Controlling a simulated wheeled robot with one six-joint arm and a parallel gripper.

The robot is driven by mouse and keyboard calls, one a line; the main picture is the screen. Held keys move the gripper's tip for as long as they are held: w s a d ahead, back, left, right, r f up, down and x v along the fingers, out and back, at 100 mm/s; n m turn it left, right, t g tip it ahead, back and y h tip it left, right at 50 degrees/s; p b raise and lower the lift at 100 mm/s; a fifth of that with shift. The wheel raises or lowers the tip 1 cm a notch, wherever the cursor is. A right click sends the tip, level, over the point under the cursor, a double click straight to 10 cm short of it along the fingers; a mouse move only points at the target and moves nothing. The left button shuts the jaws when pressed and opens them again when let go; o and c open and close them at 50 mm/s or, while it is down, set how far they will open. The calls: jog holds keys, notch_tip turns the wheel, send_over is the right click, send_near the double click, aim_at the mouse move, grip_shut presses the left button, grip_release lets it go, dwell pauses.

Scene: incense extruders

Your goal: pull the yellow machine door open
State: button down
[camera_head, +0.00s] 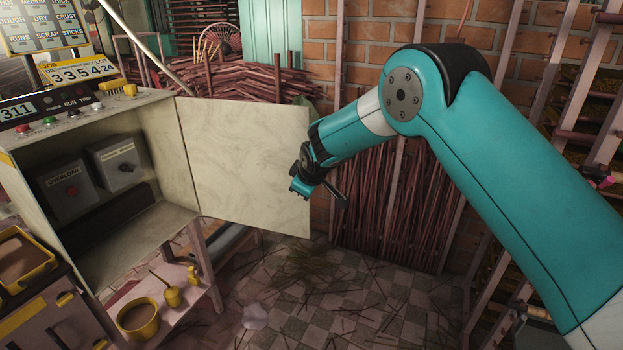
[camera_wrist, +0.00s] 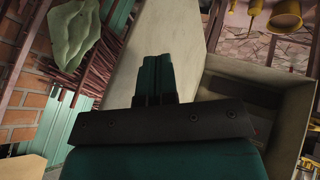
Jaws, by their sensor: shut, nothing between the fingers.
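The machine door (camera_head: 245,160) is swung wide open to the right of the machine cabinet (camera_head: 165,150). Its visible inner face is pale cream; no yellow shows on it. My gripper (camera_head: 300,188) is at the door's free right edge, its fingers shut with nothing between them. In the wrist view the gripper fingers (camera_wrist: 157,75) are together in front of the pale door (camera_wrist: 165,35). I cannot tell whether they touch the door. Inside the open cabinet are an OVERLOAD box (camera_head: 68,185) and a second grey switch box (camera_head: 118,160).
Bundles of dark red incense sticks (camera_head: 255,85) lie behind the door, with more against the brick wall (camera_head: 365,45). A yellow pot (camera_head: 138,318) stands on a low shelf below the cabinet. The checkered floor (camera_head: 330,300) is mostly clear, with scattered sticks.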

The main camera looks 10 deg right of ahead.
jog(key=s+r+m+g+y+p, duration=0.1)
jog(key=s+r+g+p, duration=0.1)
jog(key=s+r, duration=1.25)
jog(key=s+d+r+m+g+p, duration=0.1)
jog(key=s+r+p, duration=0.1)
jog(key=s, duration=0.8)
jog(key=s+d+r+m+g+y+p, duration=0.1)
jog(key=s+r, duration=0.4)
jog(key=s, duration=0.6)
jog(key=s+d+r+g+y+p, duration=0.1)
jog(key=s+d+r+g+p, duration=0.1)
jog(key=s, duration=0.9)
jog(key=shift+d+r+m+g+p, duration=0.35)
jog(key=shift+r+g+p, duration=0.3)
jog(key=shift+r, duration=0.3)
